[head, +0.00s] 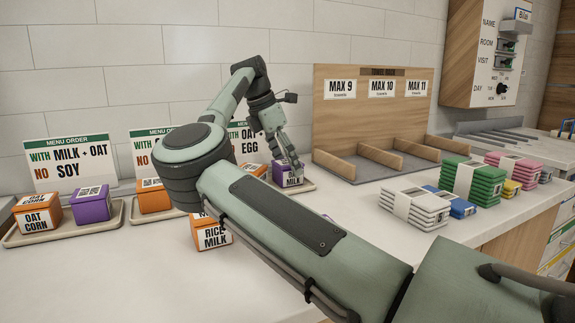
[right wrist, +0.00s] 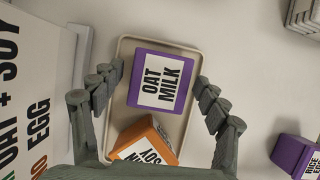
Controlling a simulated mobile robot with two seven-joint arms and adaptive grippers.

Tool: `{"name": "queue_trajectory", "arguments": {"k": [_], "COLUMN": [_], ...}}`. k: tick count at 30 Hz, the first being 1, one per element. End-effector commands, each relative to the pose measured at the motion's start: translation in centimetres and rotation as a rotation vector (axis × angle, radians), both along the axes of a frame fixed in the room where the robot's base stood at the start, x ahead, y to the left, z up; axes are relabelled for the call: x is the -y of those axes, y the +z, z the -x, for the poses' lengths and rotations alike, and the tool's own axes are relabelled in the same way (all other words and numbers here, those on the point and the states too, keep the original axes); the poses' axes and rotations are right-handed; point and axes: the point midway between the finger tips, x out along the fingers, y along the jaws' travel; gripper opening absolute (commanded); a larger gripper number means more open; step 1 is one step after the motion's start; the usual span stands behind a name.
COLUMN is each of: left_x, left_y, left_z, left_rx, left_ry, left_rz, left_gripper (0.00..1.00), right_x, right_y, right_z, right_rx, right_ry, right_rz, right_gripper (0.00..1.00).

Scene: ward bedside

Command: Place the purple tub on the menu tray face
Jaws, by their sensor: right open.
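A purple tub labelled OAT MILK (right wrist: 160,82) sits on a beige tray (right wrist: 124,121) before a menu card (right wrist: 25,90) reading OAT + SOY, NO EGG. In the head view this purple tub (head: 288,180) is partly hidden by my right gripper (head: 287,165). In the right wrist view, my right gripper (right wrist: 159,82) is open, its fingers on either side of the tub with visible gaps. An orange tub (right wrist: 145,140) is beside the purple one on the same tray. My left gripper is not in view.
Another tray at left holds an orange tub (head: 38,212) and a purple tub (head: 90,205). A loose purple tub (right wrist: 293,155) is on the counter, right of the gripper. A wooden divider rack (head: 375,150) and several banded stacks, including a white one (head: 415,207), stand to the right.

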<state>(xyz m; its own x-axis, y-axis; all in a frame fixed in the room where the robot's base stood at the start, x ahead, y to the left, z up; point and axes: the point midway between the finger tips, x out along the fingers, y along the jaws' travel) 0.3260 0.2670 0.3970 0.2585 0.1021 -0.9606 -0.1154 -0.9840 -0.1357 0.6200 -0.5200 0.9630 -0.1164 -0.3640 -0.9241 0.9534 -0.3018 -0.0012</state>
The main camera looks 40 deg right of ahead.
Motion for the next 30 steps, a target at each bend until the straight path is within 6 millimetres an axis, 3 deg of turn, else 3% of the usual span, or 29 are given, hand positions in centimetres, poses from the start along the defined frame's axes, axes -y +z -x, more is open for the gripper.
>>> {"name": "queue_trajectory", "arguments": {"k": [15, 21, 30], "left_x": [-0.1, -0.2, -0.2], "left_y": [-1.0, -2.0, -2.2], "left_z": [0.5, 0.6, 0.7], "left_rx": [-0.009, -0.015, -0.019], "left_ry": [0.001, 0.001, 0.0], "left_rz": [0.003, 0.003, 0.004], "left_gripper": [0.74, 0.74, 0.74], "right_x": [-3.6, -4.1, -4.2], "right_y": [9.4, 10.6, 10.6], "right_z": [-1.2, -1.3, -1.3], "right_rx": [0.0, 0.0, -0.001], "right_ry": [0.001, -0.002, -0.001], "right_rz": [0.001, 0.001, 0.001], "right_gripper": [0.74, 0.74, 0.74]}}
